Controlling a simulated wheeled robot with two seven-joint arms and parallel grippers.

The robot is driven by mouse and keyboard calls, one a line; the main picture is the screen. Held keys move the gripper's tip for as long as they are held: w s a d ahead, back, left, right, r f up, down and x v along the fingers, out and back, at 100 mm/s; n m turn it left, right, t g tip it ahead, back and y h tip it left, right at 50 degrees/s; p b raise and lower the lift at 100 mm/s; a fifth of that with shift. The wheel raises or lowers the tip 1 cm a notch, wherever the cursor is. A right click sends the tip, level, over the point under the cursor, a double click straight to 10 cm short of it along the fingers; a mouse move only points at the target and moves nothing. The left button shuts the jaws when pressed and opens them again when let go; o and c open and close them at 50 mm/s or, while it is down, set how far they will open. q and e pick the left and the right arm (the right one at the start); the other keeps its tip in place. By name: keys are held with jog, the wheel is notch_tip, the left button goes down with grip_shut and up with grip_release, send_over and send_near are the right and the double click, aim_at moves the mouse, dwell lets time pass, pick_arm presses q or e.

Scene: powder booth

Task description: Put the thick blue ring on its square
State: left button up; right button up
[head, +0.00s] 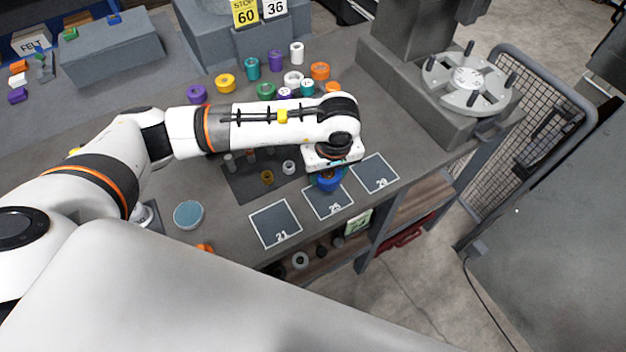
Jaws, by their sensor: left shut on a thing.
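The blue ring (328,183) shows just below my left gripper (330,173), which points down and is shut on it. The ring is over the back part of the middle square, marked 25 (328,204). I cannot tell whether the ring touches the square. The wrist hides the ring's top and most of the fingers. Square 21 (273,222) lies to the left and square 29 (375,174) to the right; both are empty. My right gripper is not in view.
Several coloured rings and cylinders, including a yellow ring (225,83) and an orange one (320,70), stand behind my arm. A dark mat (240,185) holds small pieces. A round blue-topped thing (188,214) is at left. The table's front edge runs close below the squares.

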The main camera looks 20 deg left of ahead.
aim_at(327, 196)
pick_arm(q)
jog(key=f, duration=0.2)
jog(key=f+p, duration=0.1)
jog(key=shift+w+d+f, duration=0.2)
jog(key=shift+d+f, duration=0.05)
notch_tip(327, 196, down, 3)
jog(key=shift+s+a+f+p, duration=0.1)
jog(key=shift+a+p, duration=0.05)
jog(key=shift+p, duration=0.45)
jog(key=shift+f, duration=0.35)
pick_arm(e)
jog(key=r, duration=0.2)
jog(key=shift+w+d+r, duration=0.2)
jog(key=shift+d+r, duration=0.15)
pick_arm(q)
jog(key=shift+f, duration=0.15)
jog(key=o, duration=1.1)
jog(key=shift+o, duration=0.2)
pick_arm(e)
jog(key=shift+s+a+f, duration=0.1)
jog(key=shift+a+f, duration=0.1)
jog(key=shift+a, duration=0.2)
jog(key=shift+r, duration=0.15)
